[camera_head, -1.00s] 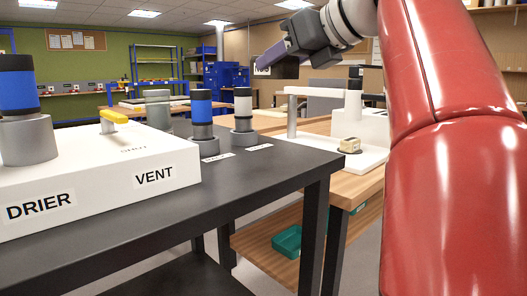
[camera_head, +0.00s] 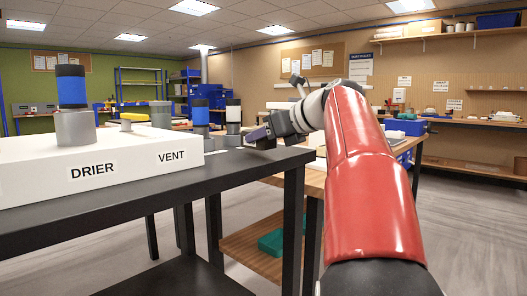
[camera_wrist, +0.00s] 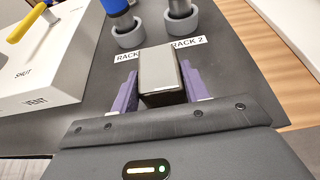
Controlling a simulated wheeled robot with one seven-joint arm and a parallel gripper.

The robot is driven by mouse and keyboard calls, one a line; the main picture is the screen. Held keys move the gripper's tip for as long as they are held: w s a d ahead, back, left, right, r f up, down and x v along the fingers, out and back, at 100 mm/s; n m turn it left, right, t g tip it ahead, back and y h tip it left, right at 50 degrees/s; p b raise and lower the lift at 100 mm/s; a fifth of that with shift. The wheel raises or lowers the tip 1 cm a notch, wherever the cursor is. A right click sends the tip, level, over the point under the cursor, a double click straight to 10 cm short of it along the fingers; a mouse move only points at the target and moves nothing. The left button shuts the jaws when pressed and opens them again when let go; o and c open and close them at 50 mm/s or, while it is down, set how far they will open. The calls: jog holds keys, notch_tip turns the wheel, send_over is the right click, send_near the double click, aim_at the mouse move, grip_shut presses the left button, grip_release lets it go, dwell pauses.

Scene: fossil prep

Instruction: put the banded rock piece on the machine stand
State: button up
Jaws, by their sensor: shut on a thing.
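My gripper (camera_head: 256,136) is out ahead over the far end of the black bench in the head view. In the wrist view, its purple fingers (camera_wrist: 160,84) are shut on a grey, box-shaped piece (camera_wrist: 158,72) with dark sides. No bands can be made out on it, so I cannot tell whether it is the banded rock piece. The piece is above the bench near the RACK 2 label. The white machine stand on the wooden table is mostly hidden behind my gripper and arm in the head view.
The white drier box (camera_head: 95,165) stands on the black bench (camera_head: 190,172) at left, with a yellow lever (camera_head: 133,116). Blue-banded (camera_head: 200,117) and white-banded (camera_head: 233,115) cylinders stand in grey holders near the gripper. A teal bin (camera_head: 271,242) is on the lower shelf.

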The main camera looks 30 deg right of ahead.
jog(key=shift+f, duration=0.5)
jog(key=shift+f, duration=0.2)
jog(key=o, duration=1.2)
jog(key=shift+r, duration=0.3)
jog(key=p+v, duration=0.1)
jog(key=v, duration=1.1)
jog(key=shift+p, duration=0.35)
